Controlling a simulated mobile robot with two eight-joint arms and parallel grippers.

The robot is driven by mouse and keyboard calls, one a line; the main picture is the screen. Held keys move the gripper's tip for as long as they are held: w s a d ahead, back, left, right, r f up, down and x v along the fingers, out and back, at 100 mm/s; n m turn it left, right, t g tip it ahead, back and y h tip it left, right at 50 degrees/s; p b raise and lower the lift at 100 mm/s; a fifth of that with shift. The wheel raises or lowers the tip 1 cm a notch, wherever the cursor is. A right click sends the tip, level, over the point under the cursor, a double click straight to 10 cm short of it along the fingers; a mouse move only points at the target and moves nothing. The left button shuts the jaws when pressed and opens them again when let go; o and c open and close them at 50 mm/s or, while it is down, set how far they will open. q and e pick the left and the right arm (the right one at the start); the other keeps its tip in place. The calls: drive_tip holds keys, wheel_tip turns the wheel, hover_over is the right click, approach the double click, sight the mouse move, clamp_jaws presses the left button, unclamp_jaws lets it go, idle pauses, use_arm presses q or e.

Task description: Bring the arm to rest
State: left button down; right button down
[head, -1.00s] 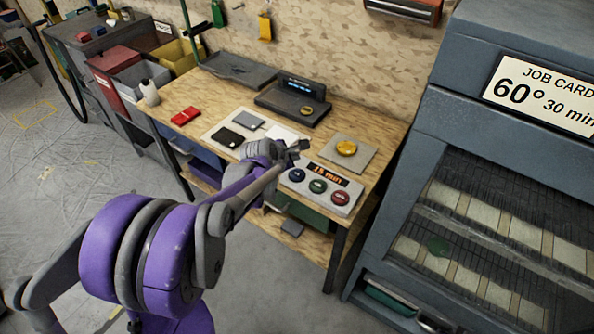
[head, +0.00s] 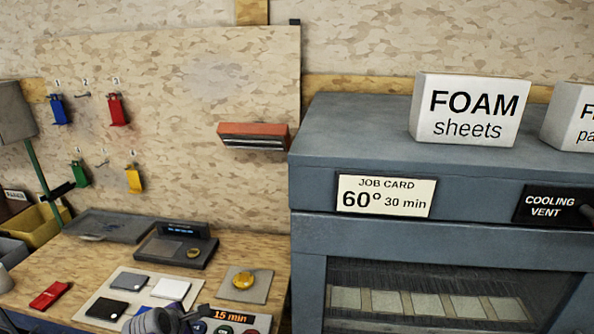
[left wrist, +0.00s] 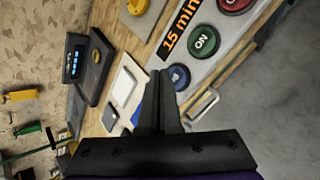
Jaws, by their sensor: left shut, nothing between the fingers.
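My left gripper (left wrist: 159,83) is shut and empty in the left wrist view, its two fingers together in front of the workbench. A blue button (left wrist: 179,76) shows just beyond the fingertips; I cannot tell whether they touch it. A green ON button (left wrist: 204,42) and an orange "15 min" display (left wrist: 181,27) are on the same panel. My right gripper is in neither view.
The workbench (head: 105,260) carries a red item (head: 50,295), a mat with dark and white tiles, and a yellow knob (head: 243,280). A large grey cabinet (head: 400,240) with a 60° job card stands at the right. Coloured tags hang on the wall board.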

use_arm(q)
drive_tip(key=s+d+m+g, duration=0.1)
drive_tip(key=s+d+m, duration=0.3)
drive_tip(key=s+m, duration=0.4)
drive_tip(key=s+d+m+g, duration=0.1)
drive_tip(key=s+d+m, duration=0.3)
drive_tip(key=s+m, duration=0.4)
drive_tip(key=s+d+f+m+g, duration=0.1)
drive_tip(key=s+d+m, duration=0.3)
drive_tip(key=s+m, duration=0.4)
drive_tip(key=shift+s+d, duration=0.25)
drive_tip(key=shift+s, duration=0.4)
drive_tip(key=shift+w, duration=0.15)
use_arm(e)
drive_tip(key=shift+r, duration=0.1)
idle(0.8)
